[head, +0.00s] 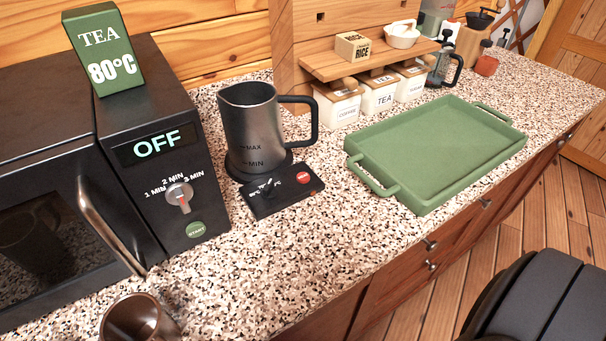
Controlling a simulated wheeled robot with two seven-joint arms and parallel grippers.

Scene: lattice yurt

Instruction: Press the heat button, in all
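A dark metal kettle or pitcher (250,125) with MAX and MIN marks stands upright, its black handle to the right. In front of it is a black control panel (272,197) with small white markings and a round red button (303,177) near its right end. The lettering on the red button is too small to read. A black microwave (60,130) stands at the left; its display (157,145) reads OFF. It has a dial (179,196) and a green START button (195,229). Neither of my grippers is in view.
A green sign (105,50) reading TEA 80°C stands on the microwave. A brown mug (135,318) is at the front left. An empty green tray (440,150) lies on the right of the speckled counter (300,250). Labelled canisters (378,94) stand behind. The counter's front middle is clear.

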